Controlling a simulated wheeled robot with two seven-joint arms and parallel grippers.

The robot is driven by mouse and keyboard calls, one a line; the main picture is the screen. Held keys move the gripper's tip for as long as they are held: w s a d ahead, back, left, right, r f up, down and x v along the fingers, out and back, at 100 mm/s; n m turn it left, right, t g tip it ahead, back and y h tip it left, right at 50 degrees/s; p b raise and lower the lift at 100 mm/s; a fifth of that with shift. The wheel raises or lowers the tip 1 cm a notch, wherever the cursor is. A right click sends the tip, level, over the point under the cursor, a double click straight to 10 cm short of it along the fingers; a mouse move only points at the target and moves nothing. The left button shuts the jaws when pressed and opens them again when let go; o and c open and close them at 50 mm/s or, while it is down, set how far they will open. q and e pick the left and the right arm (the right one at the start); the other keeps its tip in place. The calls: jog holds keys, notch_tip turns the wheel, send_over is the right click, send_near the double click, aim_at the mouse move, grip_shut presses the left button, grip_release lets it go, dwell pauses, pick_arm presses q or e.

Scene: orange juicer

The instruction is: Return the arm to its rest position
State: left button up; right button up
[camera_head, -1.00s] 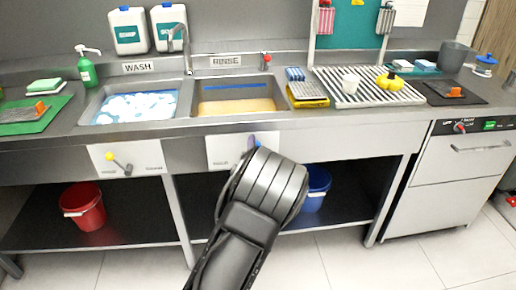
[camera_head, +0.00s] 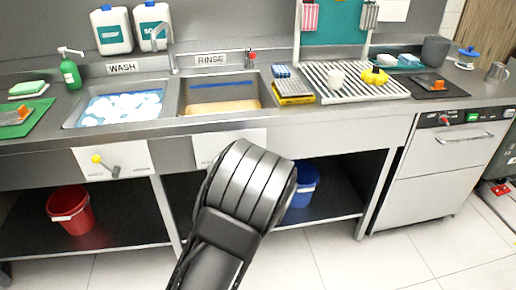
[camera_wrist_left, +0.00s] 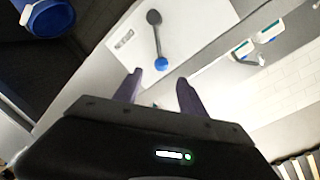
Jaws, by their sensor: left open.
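My left gripper (camera_wrist_left: 160,92) is open in the left wrist view, with nothing between its two dark fingers. Beyond it is a white panel with a dark lever and blue knob (camera_wrist_left: 161,64); the fingers look apart from it. In the head view my dark arm (camera_head: 245,195) rises from the bottom centre in front of the rinse panel (camera_head: 212,145) and hides its lever. The gripper itself is hidden behind the arm there. My right gripper is in neither view.
The wash sink (camera_head: 122,108) holds foamy water and the rinse sink (camera_head: 220,97) a shallow orange layer. A red bucket (camera_head: 70,212) and blue bucket (camera_head: 303,187) stand below.

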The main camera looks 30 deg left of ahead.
pick_arm(q)
jog(key=s+d+f+n+g+h+p, duration=0.1)
jog(key=s+d+f+g+h, duration=0.2)
jog(key=d+f, duration=0.4)
jog(key=s+d+f+n+g+h, duration=0.1)
jog(key=s+d+f+g+h, duration=0.1)
jog(key=s+d+f, duration=0.35)
jog(key=s+d+f+n+g+h+p, duration=0.1)
jog(key=s+d+f+g+h, duration=0.3)
jog(key=f, duration=0.6)
jog(key=s+d+f+n+g+h+p, duration=0.1)
jog(key=s+d+f+g+h+p, duration=0.1)
jog(key=s+d, duration=0.4)
jog(key=s+d+f+n+g+h+p, duration=0.1)
jog(key=s+d, duration=0.6)
jog(key=s, duration=0.9)
jog(key=shift+s+d+f+n+g+h+p, duration=0.2)
jog(key=shift+d+f+n+g+h+p, duration=0.1)
jog(key=shift+f+g+h+p, duration=0.35)
